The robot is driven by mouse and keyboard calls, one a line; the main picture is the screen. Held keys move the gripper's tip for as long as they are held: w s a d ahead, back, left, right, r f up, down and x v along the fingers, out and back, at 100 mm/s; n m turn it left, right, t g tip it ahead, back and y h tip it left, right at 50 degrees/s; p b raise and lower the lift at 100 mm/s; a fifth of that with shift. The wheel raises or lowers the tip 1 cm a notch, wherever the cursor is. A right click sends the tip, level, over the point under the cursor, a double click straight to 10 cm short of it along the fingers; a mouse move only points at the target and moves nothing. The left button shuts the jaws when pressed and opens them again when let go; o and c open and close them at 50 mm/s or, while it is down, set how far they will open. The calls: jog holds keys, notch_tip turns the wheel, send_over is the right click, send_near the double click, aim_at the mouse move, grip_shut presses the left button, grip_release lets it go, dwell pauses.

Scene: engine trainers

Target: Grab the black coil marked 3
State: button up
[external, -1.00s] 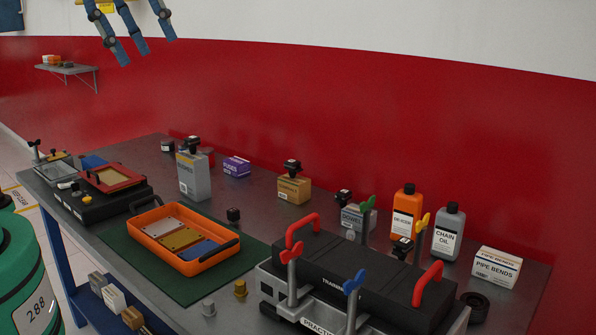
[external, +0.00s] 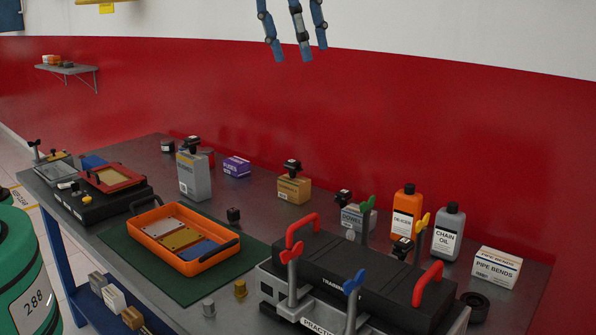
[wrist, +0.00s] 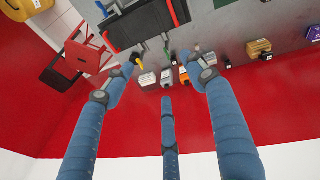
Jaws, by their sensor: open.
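Several small black coil-like parts show in the external view: one on a grey box (external: 191,143), one on a mustard box (external: 292,167), one by the dowel box (external: 344,197) and one near the yellow-handled lever (external: 403,244). Their numbers are too small to read, so I cannot tell which is marked 3. My gripper (external: 294,50), with three blue fingers, hangs high in front of the red-and-white wall, well above the bench. It is open and empty. In the wrist view, its fingers (wrist: 163,78) are spread, partly covering the bench beyond them.
The grey bench (external: 330,215) holds a black trainer (external: 350,275) with red handles and upright levers. An orange bottle (external: 405,215), a grey bottle (external: 449,232) and a pipe bends box (external: 497,267) stand at the right. An orange tray (external: 155,237) lies on a green mat. The air around my gripper is clear.

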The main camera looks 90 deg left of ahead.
jog(key=w+a+f+n, duration=0.35)
jog(key=w+f, duration=0.25)
jog(key=w, duration=0.4)
jog(key=n+g+p, duration=0.3)
jog(key=n, duration=0.7)
send_over(404, 241)
notch_tip(404, 241, down, 29)
jog(key=shift+f+b, duration=0.3)
jog(key=shift+f, duration=3.95)
jog(key=shift+d+f, duration=0.1)
jog(key=shift+f, duration=2.45)
